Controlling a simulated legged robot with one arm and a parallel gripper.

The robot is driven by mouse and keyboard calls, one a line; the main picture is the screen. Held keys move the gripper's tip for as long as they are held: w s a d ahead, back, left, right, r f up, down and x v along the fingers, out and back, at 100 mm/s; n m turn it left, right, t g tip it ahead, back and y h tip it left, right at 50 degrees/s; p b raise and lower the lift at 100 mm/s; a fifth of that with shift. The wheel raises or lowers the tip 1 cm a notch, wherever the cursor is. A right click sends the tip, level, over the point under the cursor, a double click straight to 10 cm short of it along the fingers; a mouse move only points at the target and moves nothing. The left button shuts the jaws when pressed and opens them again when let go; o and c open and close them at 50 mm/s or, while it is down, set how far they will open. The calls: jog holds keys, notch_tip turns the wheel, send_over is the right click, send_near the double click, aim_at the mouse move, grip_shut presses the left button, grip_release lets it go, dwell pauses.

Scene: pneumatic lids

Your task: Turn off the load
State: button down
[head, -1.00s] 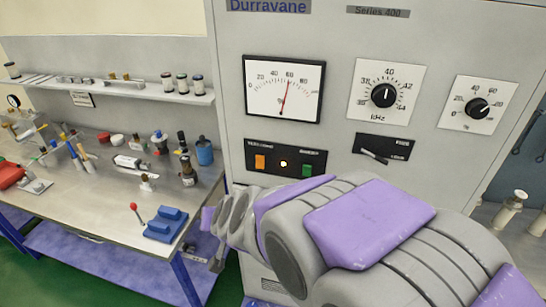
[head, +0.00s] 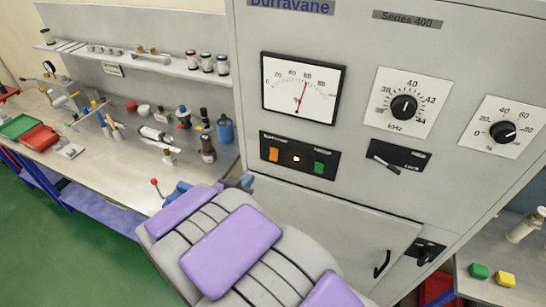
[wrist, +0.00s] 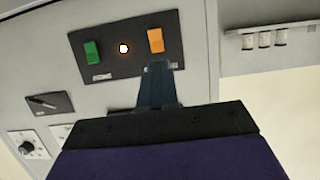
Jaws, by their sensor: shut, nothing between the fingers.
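The tall grey cabinet (head: 350,30) has a black switch plate (head: 336,172) with an orange rocker (head: 274,154), a glowing lamp (head: 297,159) and a green rocker (head: 319,168). In the wrist view the plate is turned over, with the orange rocker (wrist: 155,40) at right and the green rocker (wrist: 91,52) at left. My gripper (wrist: 160,66) is shut and empty; its tip overlaps the lower edge of the orange rocker, and I cannot tell if it touches. In the head view my arm mostly hides the gripper. The plate's small labels are unreadable.
Above the plate is a needle meter (head: 302,88), with the needle right of centre. Two dials, a kHz dial (head: 404,107) and a % dial (head: 503,132), sit right, above a small lever switch (head: 399,160). A cluttered workbench (head: 110,180) stands left of the cabinet.

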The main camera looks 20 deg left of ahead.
send_near(271, 158)
jog(key=x, duration=0.5)
jog(key=shift+w+d, duration=0.1)
jog(key=shift+w, duration=0.25)
jog(key=shift+w+d+f, duration=0.15)
jog(key=shift+w, duration=0.45)
jog(key=shift+f, duration=0.1)
